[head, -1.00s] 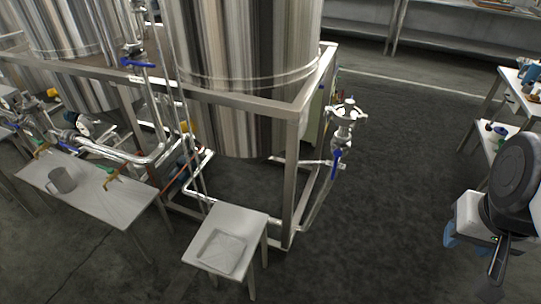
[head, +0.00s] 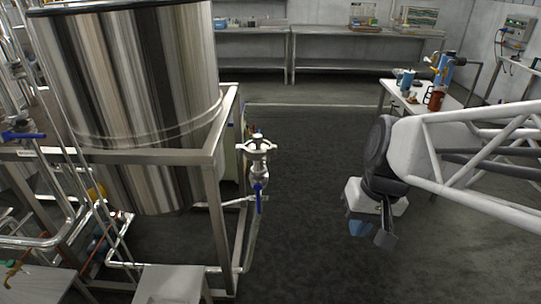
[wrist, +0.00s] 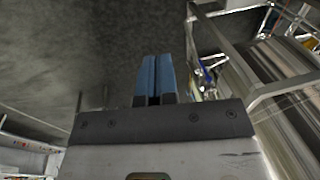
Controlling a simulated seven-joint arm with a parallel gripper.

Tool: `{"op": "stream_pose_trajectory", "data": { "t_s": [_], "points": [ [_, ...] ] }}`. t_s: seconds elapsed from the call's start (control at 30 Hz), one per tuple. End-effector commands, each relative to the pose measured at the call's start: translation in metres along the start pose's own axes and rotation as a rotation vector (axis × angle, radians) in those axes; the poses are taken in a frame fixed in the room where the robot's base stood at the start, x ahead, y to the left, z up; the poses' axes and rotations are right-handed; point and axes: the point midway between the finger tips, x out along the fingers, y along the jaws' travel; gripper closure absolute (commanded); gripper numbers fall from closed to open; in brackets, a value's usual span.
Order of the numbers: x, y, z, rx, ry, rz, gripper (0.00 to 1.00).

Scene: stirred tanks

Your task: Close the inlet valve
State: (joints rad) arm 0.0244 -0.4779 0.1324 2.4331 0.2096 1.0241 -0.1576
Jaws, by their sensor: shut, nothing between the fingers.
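A valve with a blue lever (head: 258,198) is on a pipe with a clamped fitting, just right of the big steel tank's frame in the head view. Its lever hangs down. Another blue lever (head: 22,135) lies roughly level at the far left. I cannot tell which is the inlet valve. My gripper (head: 359,229) is right of the nearer valve, over the floor, clear of it and empty. In the wrist view, its blue fingers (wrist: 153,76) are together, and a small blue spot (wrist: 207,75) shows beside the frame, perhaps the valve lever.
The steel tank (head: 130,100) stands in a metal frame (head: 217,230) at left. A small table (head: 170,284) is at the front. A white table (head: 415,100) with jugs stands at back right, and long shelves (head: 260,62) line the back. Dark floor (head: 310,160) between valve and gripper is clear.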

Motion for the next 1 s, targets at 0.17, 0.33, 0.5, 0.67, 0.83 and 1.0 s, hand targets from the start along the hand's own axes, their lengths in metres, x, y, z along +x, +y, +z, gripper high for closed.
{"op": "stream_pose_trajectory", "data": {
  "t_s": [0.17, 0.33, 0.5, 0.67, 0.83, 1.0],
  "points": [
    [0.015, -0.008, -0.028, -0.008, -0.073, -0.094, 1.0],
    [0.031, -0.016, -0.053, -0.014, -0.131, -0.188, 1.0],
    [0.048, -0.024, -0.079, -0.02, -0.179, -0.286, 1.0],
    [0.064, -0.029, -0.104, -0.023, -0.214, -0.381, 1.0],
    [0.084, -0.034, -0.132, -0.022, -0.242, -0.484, 1.0],
    [0.105, -0.037, -0.159, -0.018, -0.259, -0.589, 1.0]
  ]
}}
